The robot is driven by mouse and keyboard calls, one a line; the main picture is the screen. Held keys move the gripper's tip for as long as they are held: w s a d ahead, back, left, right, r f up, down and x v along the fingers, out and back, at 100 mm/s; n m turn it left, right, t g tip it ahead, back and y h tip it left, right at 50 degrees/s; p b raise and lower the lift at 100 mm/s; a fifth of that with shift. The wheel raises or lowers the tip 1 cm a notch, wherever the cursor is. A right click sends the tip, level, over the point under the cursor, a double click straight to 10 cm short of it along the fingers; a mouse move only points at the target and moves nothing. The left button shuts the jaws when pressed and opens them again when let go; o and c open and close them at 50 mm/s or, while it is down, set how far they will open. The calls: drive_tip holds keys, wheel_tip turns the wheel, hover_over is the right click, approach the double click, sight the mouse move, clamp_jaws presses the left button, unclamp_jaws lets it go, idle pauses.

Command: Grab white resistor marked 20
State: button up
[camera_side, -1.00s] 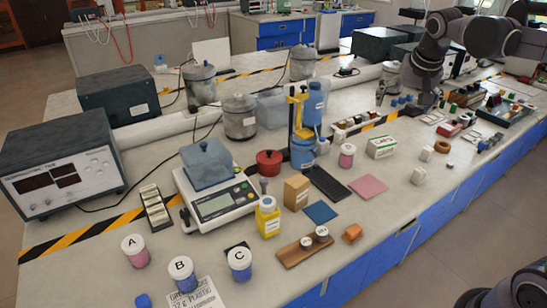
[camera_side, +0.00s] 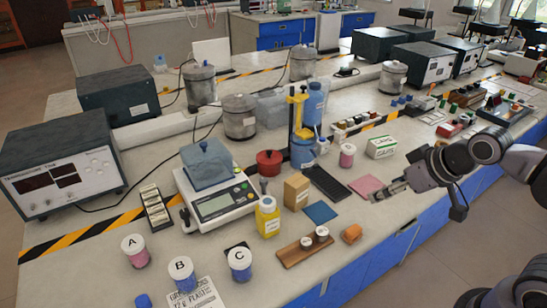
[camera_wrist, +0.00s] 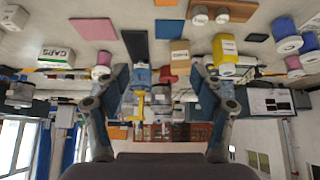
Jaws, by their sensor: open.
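My gripper (camera_side: 382,192) hangs above the front part of the bench, right of the pink mat. In the wrist view its two fingers (camera_wrist: 160,88) are spread apart with nothing held between them. I cannot make out a white resistor marked 20 in either current view. The small white blocks seen earlier near the front edge are now behind my arm in the side view. A white object (camera_wrist: 14,17) shows at the upper left of the wrist view, with no readable mark.
A pink mat (camera_side: 367,186), a black pad (camera_side: 325,184) and a blue mat (camera_side: 320,212) lie left of my gripper. A wooden holder (camera_side: 292,254) with two white-topped pieces stands near the front edge. A white-green box (camera_side: 381,147) stands behind my gripper.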

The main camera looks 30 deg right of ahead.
drive_tip(key=shift+c, duration=1.1)
drive_tip(key=w+d+r+m+g+h, duration=0.1)
drive_tip(key=w+d+m+g+h, duration=0.1)
drive_tip(key=w+d+m, duration=0.65)
drive_tip(key=w+d+r+m+g+h, duration=0.15)
drive_tip(key=w+d, duration=0.45)
drive_tip(key=d, duration=0.8)
drive_tip(key=d+f+m+g, duration=0.1)
drive_tip(key=d+f+m, duration=0.1)
drive_tip(key=d+f, duration=0.2)
drive_tip(key=d+f+m+g, duration=0.1)
drive_tip(key=d+f+m, duration=0.2)
drive_tip(key=d, duration=0.8)
drive_tip(key=d+f+m+g+h, duration=0.1)
drive_tip(key=d+f+m, duration=0.1)
drive_tip(key=d+f, duration=0.4)
drive_tip(key=shift+d+f+g, duration=0.25)
drive_tip(key=shift+d+f, duration=0.15)
drive_tip(key=shift+d, duration=0.45)
drive_tip(key=shift+w+x, duration=0.15)
drive_tip(key=shift+x, duration=1.4)
drive_tip(key=shift+w+x, duration=0.2)
drive_tip(key=shift+x, duration=1.4)
